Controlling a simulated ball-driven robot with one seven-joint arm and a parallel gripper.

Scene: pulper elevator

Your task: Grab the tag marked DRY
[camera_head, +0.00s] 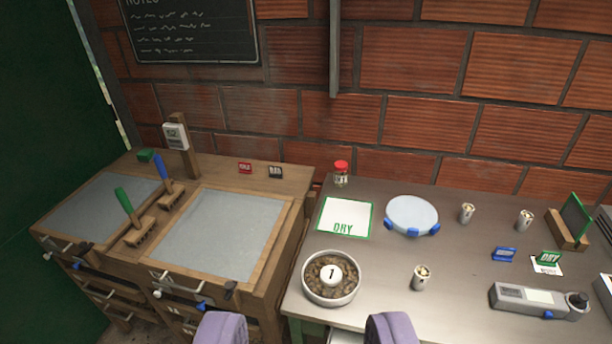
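A small green tag (548,258) that reads DRY stands at the right of the grey metal table (460,290), by a white card (546,269). A white sheet with a green border (330,229), also marked DRY, lies flat at the table's left. My gripper (307,328) shows as two purple fingers at the bottom edge. They are wide apart with nothing seen between them. The gripper is well left of the small DRY tag and apart from it.
Near the tag are a blue tag (504,254), a grey handheld device (532,299) and a green panel on a wooden block (567,239). A bowl of beans (313,291), several small cups and a round blue-footed dish (412,213) also stand on the table. A wooden drawer bench (263,276) is left.

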